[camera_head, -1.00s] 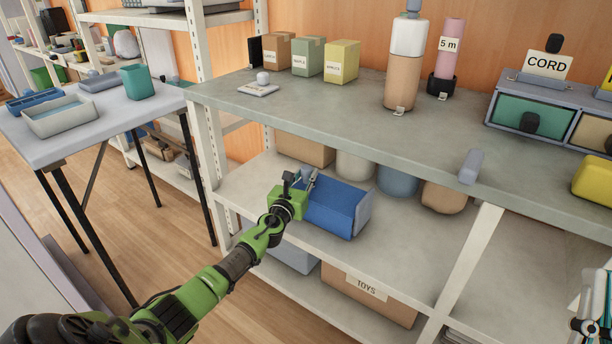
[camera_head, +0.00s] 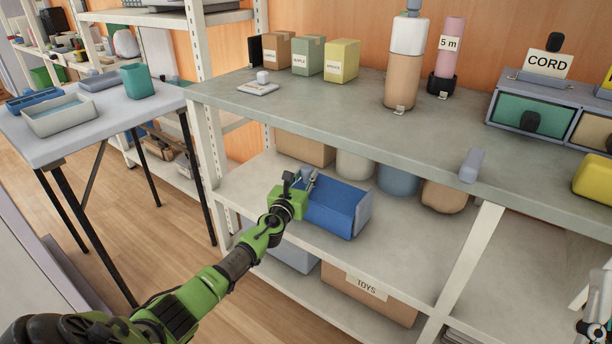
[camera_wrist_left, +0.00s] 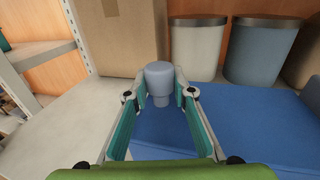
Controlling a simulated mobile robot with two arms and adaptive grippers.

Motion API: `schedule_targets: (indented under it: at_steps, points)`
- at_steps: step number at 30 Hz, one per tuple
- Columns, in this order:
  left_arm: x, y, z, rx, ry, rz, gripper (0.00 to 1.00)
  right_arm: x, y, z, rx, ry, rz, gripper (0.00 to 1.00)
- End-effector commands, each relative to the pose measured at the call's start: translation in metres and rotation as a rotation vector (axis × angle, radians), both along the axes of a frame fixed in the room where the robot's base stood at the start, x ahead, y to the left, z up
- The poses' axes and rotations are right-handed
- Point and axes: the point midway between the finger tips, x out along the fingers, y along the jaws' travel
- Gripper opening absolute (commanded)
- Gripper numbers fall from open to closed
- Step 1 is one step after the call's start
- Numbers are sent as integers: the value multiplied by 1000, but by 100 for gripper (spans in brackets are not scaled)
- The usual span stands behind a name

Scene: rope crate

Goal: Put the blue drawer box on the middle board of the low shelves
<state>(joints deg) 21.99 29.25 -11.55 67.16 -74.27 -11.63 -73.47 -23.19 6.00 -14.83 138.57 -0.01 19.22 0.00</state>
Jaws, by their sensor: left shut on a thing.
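The blue drawer box (camera_head: 335,208) is at the middle board (camera_head: 400,250) of the low shelves, near its left end. It looks level; I cannot tell for sure whether its whole base touches the board. My left gripper (camera_head: 292,190) is at the box's left end. In the left wrist view the gripper (camera_wrist_left: 160,95) has its fingers on both sides of a grey-blue knob (camera_wrist_left: 158,76), shut on it, with the blue box (camera_wrist_left: 235,125) beyond and to the right. Part of my right gripper (camera_head: 594,328) shows at the lower right edge; its fingers are not clear.
Behind the box stand a cardboard box (camera_wrist_left: 118,38), a white bin (camera_wrist_left: 197,48) and a grey-blue bin (camera_wrist_left: 260,50). The top board (camera_head: 330,110) overhangs. A shelf post (camera_head: 468,265) stands to the right. The middle board is clear between box and post.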

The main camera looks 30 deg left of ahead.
Motion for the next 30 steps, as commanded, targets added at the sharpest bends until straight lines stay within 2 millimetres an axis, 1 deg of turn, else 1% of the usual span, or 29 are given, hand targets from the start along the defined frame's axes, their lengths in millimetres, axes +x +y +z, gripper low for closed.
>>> schedule_targets:
  at_steps: [1,23,24,25,26,30]
  points:
    - [1,1,3,-2,-6,1,0,0,0,0,1,-2,1,0]
    - [1,0,1,-2,-6,1,0,-8,-1,8,16,-54,3,0]
    - [1,0,1,-2,-6,1,31,-9,-1,9,17,-57,3,0]
    - [1,0,1,-2,-6,1,39,-9,-1,9,17,-57,3,0]
    - [1,0,1,-2,-6,1,43,-9,-1,9,17,-57,3,0]
    - [0,0,0,-1,-3,0,43,-9,-1,9,18,-56,4,0]
